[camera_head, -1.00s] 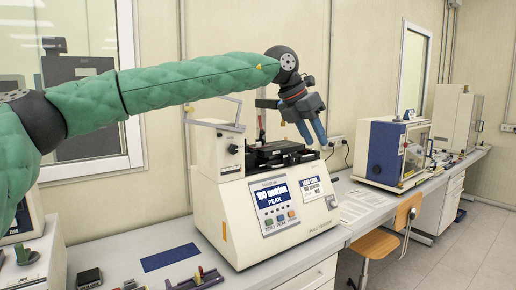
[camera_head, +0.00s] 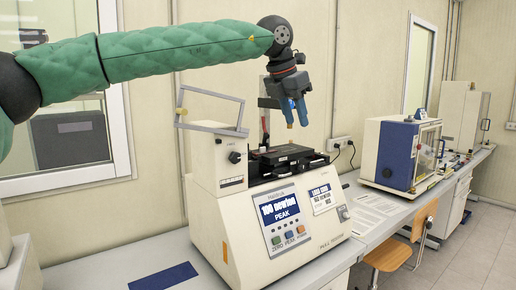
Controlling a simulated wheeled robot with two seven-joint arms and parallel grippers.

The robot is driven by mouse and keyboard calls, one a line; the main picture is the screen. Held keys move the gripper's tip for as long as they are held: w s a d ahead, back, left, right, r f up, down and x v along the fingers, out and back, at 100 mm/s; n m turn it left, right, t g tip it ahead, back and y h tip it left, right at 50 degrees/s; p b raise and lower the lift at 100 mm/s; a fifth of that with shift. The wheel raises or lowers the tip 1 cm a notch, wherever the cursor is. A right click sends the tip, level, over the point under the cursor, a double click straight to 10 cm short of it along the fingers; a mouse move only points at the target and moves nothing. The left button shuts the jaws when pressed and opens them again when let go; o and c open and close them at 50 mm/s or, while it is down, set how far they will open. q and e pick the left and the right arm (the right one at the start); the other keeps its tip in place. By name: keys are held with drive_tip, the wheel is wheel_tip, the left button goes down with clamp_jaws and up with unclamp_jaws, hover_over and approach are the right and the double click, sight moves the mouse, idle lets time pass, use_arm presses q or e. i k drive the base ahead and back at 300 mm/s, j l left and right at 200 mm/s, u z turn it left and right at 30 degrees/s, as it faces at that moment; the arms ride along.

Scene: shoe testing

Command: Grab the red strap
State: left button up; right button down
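My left gripper (camera_head: 296,123) hangs above the black top of the pull tester (camera_head: 262,205), with its blue fingers pointing down. A small dark reddish piece (camera_head: 265,140) shows at the back of the tester's top, left of and below the fingers. It is too small to tell whether it is the red strap. No other strap shows clearly. My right gripper is out of view.
A blue mat (camera_head: 163,277) lies on the bench in front. A blue and white machine (camera_head: 396,155) stands farther right, with a wooden chair (camera_head: 390,256) before it.

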sight(262, 150)
drive_tip(key=i+j, duration=0.15)
drive_tip(key=i, duration=0.3)
drive_tip(key=i+j, duration=0.1)
drive_tip(key=i, duration=0.35)
drive_tip(key=i+j, duration=0.15)
drive_tip(key=i, duration=0.35)
